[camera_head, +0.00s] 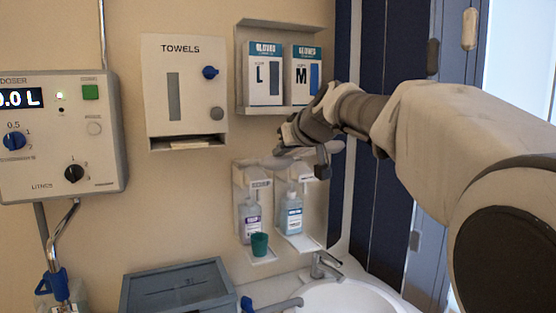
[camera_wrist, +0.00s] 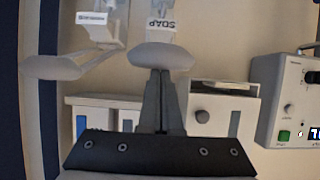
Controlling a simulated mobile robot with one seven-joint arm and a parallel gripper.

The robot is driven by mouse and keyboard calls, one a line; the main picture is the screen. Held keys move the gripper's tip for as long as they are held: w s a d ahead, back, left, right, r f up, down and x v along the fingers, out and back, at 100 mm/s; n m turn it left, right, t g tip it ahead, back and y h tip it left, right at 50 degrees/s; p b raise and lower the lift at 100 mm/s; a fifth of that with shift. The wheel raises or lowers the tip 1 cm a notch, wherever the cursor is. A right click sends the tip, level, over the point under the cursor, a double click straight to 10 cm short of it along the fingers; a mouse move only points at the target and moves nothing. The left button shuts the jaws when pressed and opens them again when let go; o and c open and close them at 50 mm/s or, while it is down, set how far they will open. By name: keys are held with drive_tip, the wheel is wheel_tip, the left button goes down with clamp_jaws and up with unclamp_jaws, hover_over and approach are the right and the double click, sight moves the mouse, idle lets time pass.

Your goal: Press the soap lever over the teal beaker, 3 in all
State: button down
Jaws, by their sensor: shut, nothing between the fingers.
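The soap dispenser (camera_head: 252,177) is the left of two white wall dispensers and holds a bottle with a purple label (camera_head: 251,223). The teal beaker (camera_head: 260,244) stands upright on a small shelf below it. In the upside-down wrist view, the pale grey soap lever (camera_wrist: 163,55) lies at the tips of my gripper (camera_wrist: 161,72), under the SOAP label. My gripper is shut and empty; I cannot tell whether its tips touch the lever. In the head view, my gripper (camera_head: 305,140) is above the dispensers, and its fingertips are not clear. The beaker is not in the wrist view.
The right dispenser (camera_head: 292,228) has its own lever (camera_wrist: 52,67), close beside the soap lever. Glove boxes (camera_head: 284,75) and a towel dispenser (camera_head: 184,92) hang above. A sink (camera_head: 345,297) with a tap and a grey crate (camera_head: 180,288) are below. A doser (camera_head: 62,135) is at left.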

drive_tip(key=shift+t+y, duration=0.3)
drive_tip(key=shift+t, duration=0.5)
drive_tip(key=f+b, duration=0.2)
drive_tip(key=b, duration=0.3)
drive_tip(key=s+f+b, duration=0.1)
drive_tip(key=f+b, duration=0.2)
drive_tip(key=b, duration=0.2)
drive_tip(key=shift+d, duration=0.2)
drive_tip(key=shift+f, duration=0.1)
drive_tip(key=s+d+r+p, duration=0.2)
drive_tip(key=s+d+r, duration=0.1)
drive_tip(key=s+r, duration=0.5)
drive_tip(key=shift+s+d+r+p, duration=0.2)
drive_tip(key=shift+d+p, duration=0.05)
drive_tip(key=shift+p, duration=0.1)
